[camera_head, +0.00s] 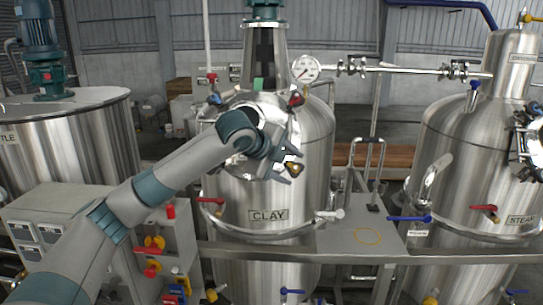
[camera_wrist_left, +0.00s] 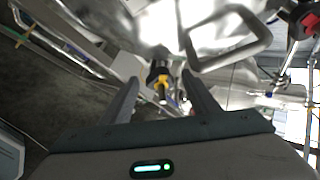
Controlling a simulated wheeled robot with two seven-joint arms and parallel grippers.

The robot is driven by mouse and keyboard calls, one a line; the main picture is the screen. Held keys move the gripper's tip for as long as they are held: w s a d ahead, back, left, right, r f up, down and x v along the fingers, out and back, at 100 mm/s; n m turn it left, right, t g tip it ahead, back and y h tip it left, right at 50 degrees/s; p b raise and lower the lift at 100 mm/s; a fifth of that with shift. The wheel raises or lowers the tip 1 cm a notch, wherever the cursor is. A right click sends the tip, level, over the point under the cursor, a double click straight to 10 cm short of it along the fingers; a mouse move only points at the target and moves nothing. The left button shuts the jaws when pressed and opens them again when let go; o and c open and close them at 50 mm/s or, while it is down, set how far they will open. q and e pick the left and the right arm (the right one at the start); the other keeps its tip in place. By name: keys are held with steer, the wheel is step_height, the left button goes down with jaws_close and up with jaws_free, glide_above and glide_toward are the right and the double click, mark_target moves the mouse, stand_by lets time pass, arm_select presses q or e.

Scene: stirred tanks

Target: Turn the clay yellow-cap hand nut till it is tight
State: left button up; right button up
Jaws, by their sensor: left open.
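The clay tank (camera_head: 310,190) is a steel vessel with a CLAY label, in the middle of the head view. My left gripper (camera_head: 289,170) is in front of its upper wall. The yellow-cap hand nut (camera_head: 293,166) shows small between the fingertips, partly hidden by them. In the left wrist view the nut (camera_wrist_left: 162,86), dark with a yellow cap, lies ahead between the two spread fingers of my left gripper (camera_wrist_left: 162,92). A gap shows on both sides, so the fingers do not seem to touch it. My right gripper is not in view.
A bent metal handle (camera_wrist_left: 235,38) is close to the right finger in the left wrist view. Red-handled valves (camera_head: 296,99) and a pressure gauge (camera_head: 306,68) are above the gripper. The STEAM tank (camera_head: 470,170) stands at right, a grey bench (camera_head: 362,240) between.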

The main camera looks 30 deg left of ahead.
arm_select(q)
steer(key=b+v, duration=0.6)
steer(key=v, duration=1.1)
steer(key=shift+d+f, duration=0.15)
